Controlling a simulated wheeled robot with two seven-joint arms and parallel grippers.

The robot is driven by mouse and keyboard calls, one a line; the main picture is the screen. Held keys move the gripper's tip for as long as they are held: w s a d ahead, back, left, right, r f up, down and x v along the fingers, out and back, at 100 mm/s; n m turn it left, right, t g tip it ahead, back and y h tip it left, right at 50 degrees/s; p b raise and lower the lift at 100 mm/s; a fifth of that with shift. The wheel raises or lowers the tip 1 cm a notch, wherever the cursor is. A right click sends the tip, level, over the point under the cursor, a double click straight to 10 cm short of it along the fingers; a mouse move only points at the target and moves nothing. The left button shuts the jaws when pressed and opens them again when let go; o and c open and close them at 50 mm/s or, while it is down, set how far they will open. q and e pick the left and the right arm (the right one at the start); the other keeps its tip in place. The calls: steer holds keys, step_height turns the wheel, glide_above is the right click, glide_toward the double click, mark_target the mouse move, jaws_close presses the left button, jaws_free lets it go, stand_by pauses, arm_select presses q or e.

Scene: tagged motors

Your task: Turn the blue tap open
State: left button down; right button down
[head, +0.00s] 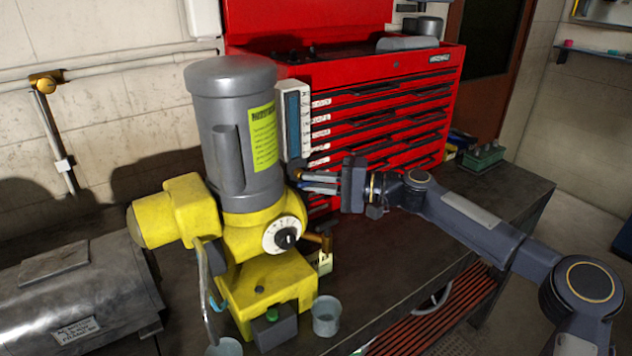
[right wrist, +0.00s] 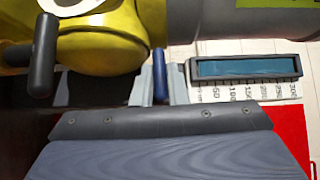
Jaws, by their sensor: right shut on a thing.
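The yellow and grey machine (head: 260,235) stands on the dark bench. My right gripper (head: 303,178) reaches in from the right beside the machine's upper body. In the right wrist view its two light grey fingers (right wrist: 159,88) are closed around the upright blue tap handle (right wrist: 160,72), just beside the yellow housing (right wrist: 100,42). The fingers and arm largely hide the tap in the head view. My left gripper is not in view.
A gauge with a blue column (head: 293,120) stands right behind the gripper, in front of the red tool chest (head: 385,115). A brass tap (head: 318,239) with a dark handle sits below. Grey cups (head: 326,316) stand at the machine's foot. A grey motor (head: 75,300) lies left.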

steer(key=shift+s+a+r+n+t+h+p, duration=0.15)
steer(key=shift+n+t+h+p, duration=0.35)
steer(key=shift+n+h, duration=1.1)
steer(key=shift+s+a+r+n+t+h+p, duration=0.25)
steer(key=shift+n+t+h, duration=0.6)
steer(key=shift+h, duration=1.3)
steer(key=shift+w+a+r+n+t+h+p, duration=0.15)
steer(key=shift+n+t+h+p, duration=0.3)
steer(key=shift+n+h, duration=1.25)
steer(key=shift+d+h, duration=0.15)
steer(key=shift+h, duration=0.1)
steer(key=c, duration=1.4)
jaws_free()
steer(key=shift+c, duration=0.2)
